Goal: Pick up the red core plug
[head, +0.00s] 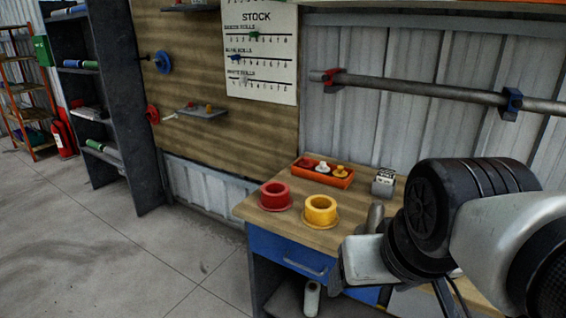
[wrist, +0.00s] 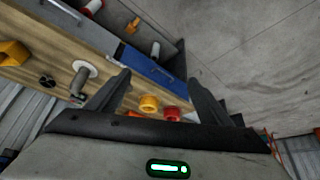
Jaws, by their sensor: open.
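The red core plug (head: 275,196) stands near the left front corner of the wooden bench top (head: 262,215), flange down with an open hollow top. A similar yellow plug (head: 320,210) stands just right of it. In the wrist view the red plug (wrist: 171,114) and yellow plug (wrist: 149,103) lie between my fingers in the picture, some distance beyond them. My gripper (wrist: 158,82) is open and empty. In the head view my gripper (head: 354,245) is right of both plugs, touching neither.
An orange tray (head: 340,182) with small red, white and yellow pieces sits behind the plugs. A small grey-white box (head: 384,181) stands to its right. A blue drawer (head: 295,252) is under the bench top. A dark shelf unit (head: 135,120) stands left; the floor between is clear.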

